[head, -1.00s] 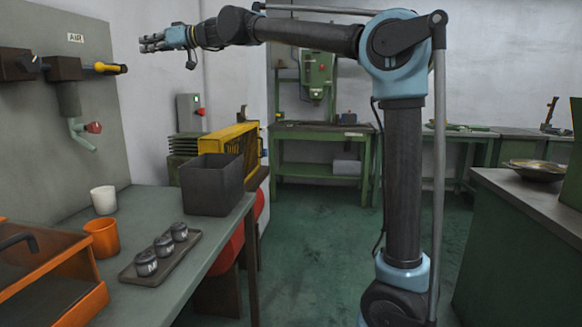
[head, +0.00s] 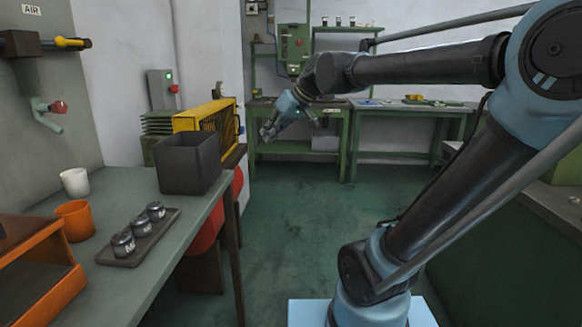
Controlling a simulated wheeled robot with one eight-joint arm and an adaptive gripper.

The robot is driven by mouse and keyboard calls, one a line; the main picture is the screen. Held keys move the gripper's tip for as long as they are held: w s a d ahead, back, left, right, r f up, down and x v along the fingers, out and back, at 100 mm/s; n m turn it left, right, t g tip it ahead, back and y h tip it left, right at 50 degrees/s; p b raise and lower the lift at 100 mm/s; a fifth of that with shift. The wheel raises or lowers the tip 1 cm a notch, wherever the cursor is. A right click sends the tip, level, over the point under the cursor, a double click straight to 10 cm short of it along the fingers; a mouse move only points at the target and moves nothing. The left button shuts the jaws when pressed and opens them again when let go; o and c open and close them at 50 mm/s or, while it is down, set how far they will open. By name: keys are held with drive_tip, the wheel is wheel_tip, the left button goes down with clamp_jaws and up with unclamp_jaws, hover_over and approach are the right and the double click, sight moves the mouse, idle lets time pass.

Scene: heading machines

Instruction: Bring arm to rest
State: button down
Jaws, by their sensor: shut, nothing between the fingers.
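My gripper (head: 268,131) is at the end of my blue and black arm (head: 430,69), near the middle of the head view. Its fingers look closed, point down and to the left, and hold nothing. It hangs in the air over the floor, to the right of the dark bin in the picture and in front of the green bench at the back. My arm reaches in from the right, with its elbow at the upper right and its lower link slanting down to my pale blue base.
The grey table (head: 185,222) at left bears a dark bin (head: 189,163), a tray (head: 165,238) with three jars, a white cup (head: 75,181) and an orange cup (head: 75,220). A green bench (head: 272,105) stands behind. The green floor (head: 285,240) between is clear.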

drive_tip(key=s+d+f+m+h, duration=0.2)
drive_tip(key=s+d+f, duration=0.3)
drive_tip(key=d+f, duration=0.3)
drive_tip(key=s+d+f+m+g+h, duration=0.1)
drive_tip(key=s+d+f+m+h, duration=0.2)
drive_tip(key=s+d+f, duration=0.3)
drive_tip(key=s+d+f+m+h, duration=0.2)
drive_tip(key=s+d+f, duration=0.4)
drive_tip(key=d+f, duration=0.5)
wheel_tip(320, 180, down, 2)
drive_tip(key=shift+s+d+m+h, duration=0.2)
drive_tip(key=shift+d+m+h, duration=0.1)
drive_tip(key=shift+m, duration=0.4)
